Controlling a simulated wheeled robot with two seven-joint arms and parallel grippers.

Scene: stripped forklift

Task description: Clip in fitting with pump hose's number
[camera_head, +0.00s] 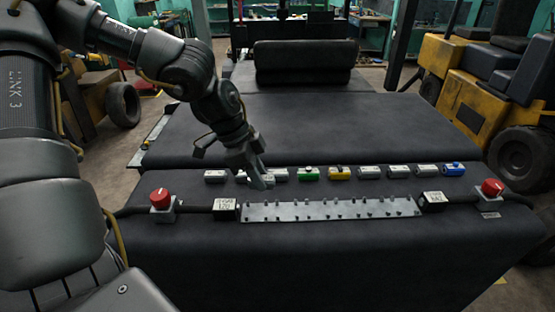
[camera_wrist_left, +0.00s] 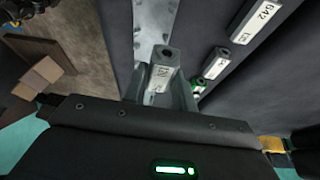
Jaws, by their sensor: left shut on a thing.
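My left gripper (camera_head: 260,180) is shut on a grey fitting (camera_wrist_left: 163,70) with a white number label that I cannot read clearly. The fitting also shows between the fingers in the left wrist view. The gripper is just behind the left part of the grey metal rail (camera_head: 330,210), which has a row of small pegs. A row of fittings lies behind the rail: a green one (camera_head: 309,174), a yellow one (camera_head: 340,173), a blue one (camera_head: 454,169) and several grey ones (camera_head: 398,171). Labelled blocks on hoses sit at the rail's left (camera_head: 226,209) and right (camera_head: 433,201) ends; their print is too small to read. My right gripper is out of view.
A red button (camera_head: 162,200) stands left of the rail, another red button (camera_head: 491,190) right of it. The dark padded surface (camera_head: 300,130) behind the fittings is clear. A yellow forklift (camera_head: 490,90) stands at the right.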

